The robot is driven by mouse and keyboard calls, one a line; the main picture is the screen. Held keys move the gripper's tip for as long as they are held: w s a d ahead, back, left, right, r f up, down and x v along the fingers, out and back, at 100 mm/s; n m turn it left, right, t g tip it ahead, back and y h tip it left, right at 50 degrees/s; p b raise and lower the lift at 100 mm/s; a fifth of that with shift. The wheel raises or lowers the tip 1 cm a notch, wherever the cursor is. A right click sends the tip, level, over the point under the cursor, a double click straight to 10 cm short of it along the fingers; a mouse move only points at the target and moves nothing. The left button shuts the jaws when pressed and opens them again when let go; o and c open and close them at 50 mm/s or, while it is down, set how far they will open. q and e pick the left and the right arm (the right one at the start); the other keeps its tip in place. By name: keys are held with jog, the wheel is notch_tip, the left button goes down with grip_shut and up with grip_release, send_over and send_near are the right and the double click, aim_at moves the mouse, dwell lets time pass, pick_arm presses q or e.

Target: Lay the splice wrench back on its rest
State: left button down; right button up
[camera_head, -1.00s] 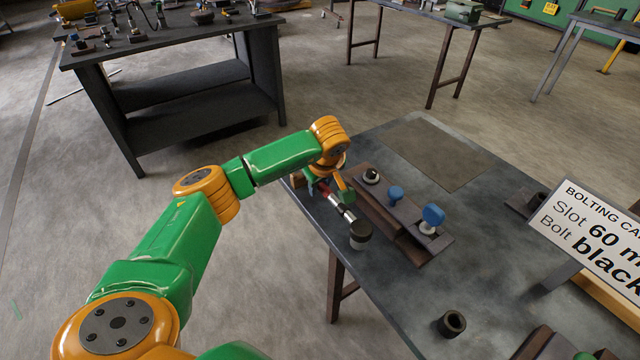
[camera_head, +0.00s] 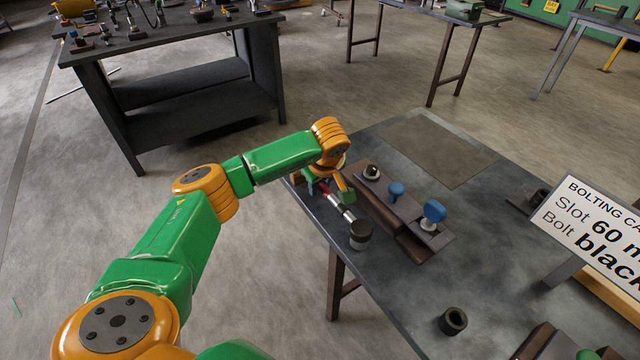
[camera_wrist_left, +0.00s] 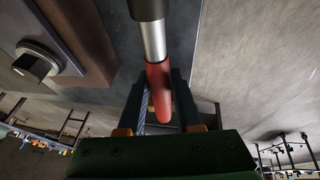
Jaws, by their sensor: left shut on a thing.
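The splice wrench (camera_head: 346,212) has a red handle, a bright steel shaft and a dark socket end. It lies along the left edge of the table, its socket end toward me. My left gripper (camera_head: 327,189) is shut on the red handle. In the left wrist view the wrench (camera_wrist_left: 157,75) runs up from between the fingers (camera_wrist_left: 163,108). I cannot tell whether the wrench touches anything below it. A small brown block (camera_head: 297,178) shows beside the gripper and may be part of the rest; the arm hides much there. My right gripper is out of view.
A dark ring (camera_head: 452,321) stands on the table's near part. A sign (camera_head: 590,225) stands at right. A flat brown mat (camera_head: 440,150) lies bare at the back.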

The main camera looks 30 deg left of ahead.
pick_arm(q)
jog(key=shift+f+b, duration=0.3)
jog(key=shift+f, duration=0.15)
jog(key=c, duration=0.5)
grip_release()
jog(key=shift+r, duration=0.15)
jog(key=p+v, duration=0.7)
jog(key=shift+r, duration=0.15)
jog(key=shift+s+d+r, duration=0.15)
jog(key=shift+s+r, duration=0.05)
jog(key=shift+r, duration=0.05)
